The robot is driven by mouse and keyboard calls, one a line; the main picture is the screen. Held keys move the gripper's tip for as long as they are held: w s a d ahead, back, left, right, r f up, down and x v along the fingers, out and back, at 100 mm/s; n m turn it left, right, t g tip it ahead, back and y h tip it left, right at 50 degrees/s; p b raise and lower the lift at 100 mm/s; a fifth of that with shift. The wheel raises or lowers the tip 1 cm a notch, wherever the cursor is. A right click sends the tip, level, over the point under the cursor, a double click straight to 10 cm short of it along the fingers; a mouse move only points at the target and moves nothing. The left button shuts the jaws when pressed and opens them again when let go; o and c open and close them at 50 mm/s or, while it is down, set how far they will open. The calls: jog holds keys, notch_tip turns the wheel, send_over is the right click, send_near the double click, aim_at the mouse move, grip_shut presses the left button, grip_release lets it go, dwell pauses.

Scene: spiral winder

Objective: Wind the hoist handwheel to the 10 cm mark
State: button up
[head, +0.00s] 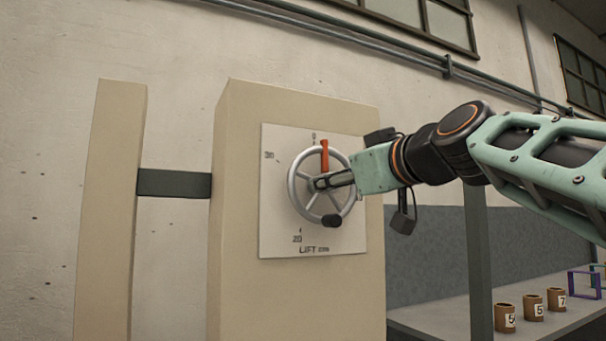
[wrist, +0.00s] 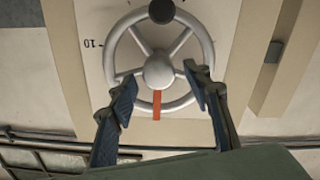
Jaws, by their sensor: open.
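The handwheel (head: 294,191) is a grey spoked ring on a white dial plate (head: 275,225), with a black knob (head: 332,221) low on its rim. A red pointer (head: 324,150) stands at the top, by the 0 mark. In the wrist view, turned upside down, the knob (wrist: 161,10) is at the top and the red pointer (wrist: 157,104) below the hub. The 10 mark (wrist: 93,44) shows left there; my arm hides that side in the head view. My gripper (head: 318,184) is open before the hub, its fingers (wrist: 160,90) on either side. Contact cannot be told.
The dial sits on a beige column (head: 240,240), joined by a dark bar (head: 174,184) to a narrower post (head: 108,210). At right, a bench (head: 440,320) carries several numbered brown cups (head: 533,307) and a purple frame (head: 582,284). Pipes run along the wall above.

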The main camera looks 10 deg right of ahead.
jog(key=shift+w, duration=0.3)
grip_shut()
dwell(0.3)
